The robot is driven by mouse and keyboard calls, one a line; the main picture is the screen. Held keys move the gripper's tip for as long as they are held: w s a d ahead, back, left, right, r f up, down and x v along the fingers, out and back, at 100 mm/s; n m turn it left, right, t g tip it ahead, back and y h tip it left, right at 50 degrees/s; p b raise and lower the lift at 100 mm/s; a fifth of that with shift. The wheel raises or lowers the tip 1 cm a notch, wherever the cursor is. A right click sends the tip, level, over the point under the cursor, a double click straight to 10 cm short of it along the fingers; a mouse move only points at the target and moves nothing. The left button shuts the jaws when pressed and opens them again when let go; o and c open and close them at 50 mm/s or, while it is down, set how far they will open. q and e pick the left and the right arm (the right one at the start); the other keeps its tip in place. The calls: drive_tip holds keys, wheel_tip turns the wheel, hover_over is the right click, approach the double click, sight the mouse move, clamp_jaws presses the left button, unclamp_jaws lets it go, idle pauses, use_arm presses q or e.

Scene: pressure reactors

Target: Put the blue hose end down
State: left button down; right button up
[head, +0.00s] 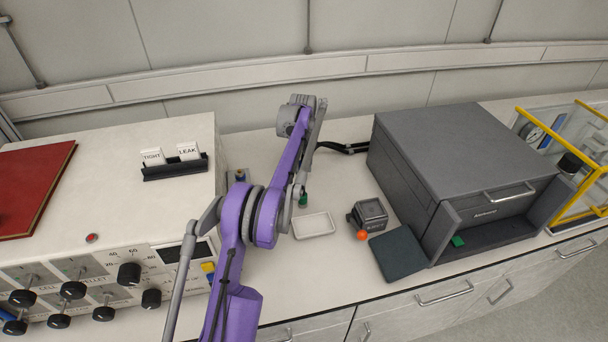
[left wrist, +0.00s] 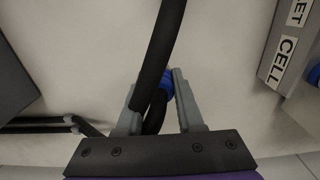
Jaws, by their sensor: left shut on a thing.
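In the left wrist view, my left gripper (left wrist: 158,90) is shut on the blue hose end, a black hose (left wrist: 162,45) with a blue collar (left wrist: 167,84) between the two grey fingers. The hose runs up out of the picture and a loop of it shows below the collar. Pale surface lies behind it; I cannot tell whether the hose touches it. My right gripper is in neither view.
A large grey box (head: 450,155) stands at right, with a black hose (head: 345,148) behind the arm. A white tray (head: 313,226), a small device (head: 368,213) and a dark pad (head: 397,253) lie in front. A control panel (head: 110,285) and card holder (head: 175,168) are at left.

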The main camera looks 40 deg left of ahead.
sight(303, 175)
use_arm(q)
wheel_tip(303, 175, down, 3)
drive_tip(key=shift+f, duration=0.2)
drive_tip(key=shift+f, duration=0.5)
drive_tip(key=c, duration=0.5)
unclamp_jaws()
drive_tip(key=shift+c, duration=0.2)
drive_tip(key=shift+r, duration=0.15)
